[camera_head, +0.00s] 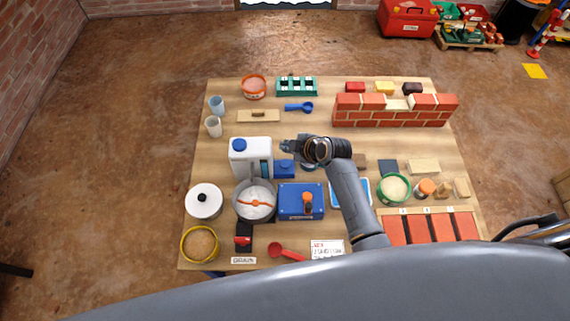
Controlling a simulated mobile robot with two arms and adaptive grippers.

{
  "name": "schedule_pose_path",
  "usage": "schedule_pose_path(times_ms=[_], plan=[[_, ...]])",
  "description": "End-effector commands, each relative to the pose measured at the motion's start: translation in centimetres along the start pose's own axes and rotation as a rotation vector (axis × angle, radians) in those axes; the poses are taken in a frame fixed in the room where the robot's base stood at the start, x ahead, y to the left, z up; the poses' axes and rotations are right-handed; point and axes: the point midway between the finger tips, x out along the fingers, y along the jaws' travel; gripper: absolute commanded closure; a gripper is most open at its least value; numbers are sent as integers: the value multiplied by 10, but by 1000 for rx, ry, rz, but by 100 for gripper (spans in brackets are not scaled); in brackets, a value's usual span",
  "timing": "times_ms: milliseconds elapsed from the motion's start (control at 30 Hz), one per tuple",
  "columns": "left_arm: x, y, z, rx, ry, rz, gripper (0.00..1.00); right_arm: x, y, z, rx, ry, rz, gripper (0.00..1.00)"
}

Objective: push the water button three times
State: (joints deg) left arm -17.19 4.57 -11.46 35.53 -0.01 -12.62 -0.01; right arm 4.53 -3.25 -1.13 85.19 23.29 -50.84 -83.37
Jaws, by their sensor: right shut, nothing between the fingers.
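A white water container (251,151) with a blue cap stands left of the table's middle. A small blue block (284,169), probably the water button, sits just to its right; its top detail is too small to make out. My right gripper (288,146) is shut and empty. In the picture it lies just above the blue block and right of the container. I cannot tell its height or whether it touches anything. My left gripper is not in view.
A mixing bowl (247,208) and a blue machine (289,202) stand in front of the container. A partial brick wall (390,119) stands at the back right. A wooden float (258,116) and blue scoop (300,107) lie behind. A green-rimmed bowl (394,188) stands at right.

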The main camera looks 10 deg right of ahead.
Motion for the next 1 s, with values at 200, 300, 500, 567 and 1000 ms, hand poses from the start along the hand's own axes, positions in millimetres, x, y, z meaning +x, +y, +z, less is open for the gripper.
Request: schedule_pose_path(times_ms=[200,300,500,567,1000], plan=[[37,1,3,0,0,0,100,27,-20,19,4,1,0,100],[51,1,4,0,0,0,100,37,-28,26,4,1,-1,100],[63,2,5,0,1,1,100,48,-35,36,-1,-1,0,100],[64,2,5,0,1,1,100,49,-36,37,0,-1,0,100],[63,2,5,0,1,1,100,49,-36,36,1,-1,0,100]])
